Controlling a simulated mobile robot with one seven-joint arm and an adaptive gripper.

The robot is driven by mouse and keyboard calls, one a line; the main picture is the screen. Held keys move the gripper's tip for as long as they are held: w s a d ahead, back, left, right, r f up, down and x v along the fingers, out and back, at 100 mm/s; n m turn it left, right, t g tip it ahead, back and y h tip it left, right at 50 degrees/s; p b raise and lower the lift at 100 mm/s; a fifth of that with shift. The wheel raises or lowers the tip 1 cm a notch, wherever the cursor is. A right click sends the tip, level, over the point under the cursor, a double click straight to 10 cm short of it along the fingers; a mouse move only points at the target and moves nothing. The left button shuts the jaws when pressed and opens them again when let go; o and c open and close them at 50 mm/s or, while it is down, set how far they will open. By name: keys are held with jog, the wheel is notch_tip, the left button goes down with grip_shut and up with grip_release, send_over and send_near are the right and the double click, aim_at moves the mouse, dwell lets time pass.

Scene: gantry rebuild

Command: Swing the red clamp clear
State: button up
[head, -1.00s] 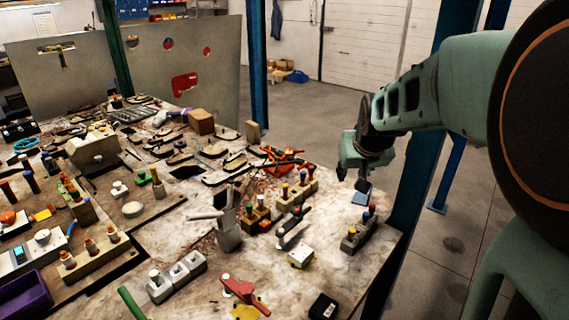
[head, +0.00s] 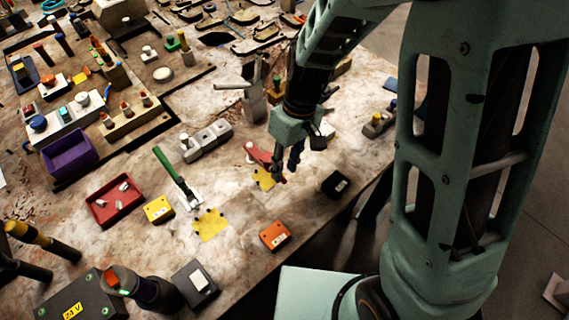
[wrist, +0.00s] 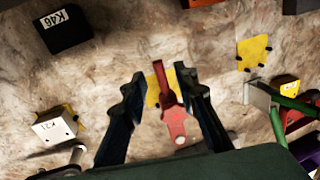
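The red clamp (head: 257,155) lies over a small yellow plate (head: 264,180) on the worn table; my gripper partly hides it in the head view. My gripper (wrist: 161,82) is open, with a gap on each side of the clamp. In the head view my gripper (head: 284,168) hangs pointing down at the clamp; its height above the table is hard to tell.
A black box (head: 335,185) marked K46 (wrist: 65,32) and an orange box (head: 275,236) lie near the table edge. A green-handled clamp (head: 170,167) and a yellow plate (head: 211,226) are to the left.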

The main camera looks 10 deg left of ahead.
jog(key=shift+s+a+f, duration=0.1)
jog(key=shift+s+f, duration=0.05)
jog(key=shift+f, duration=1)
jog(key=shift+c, duration=0.5)
grip_shut()
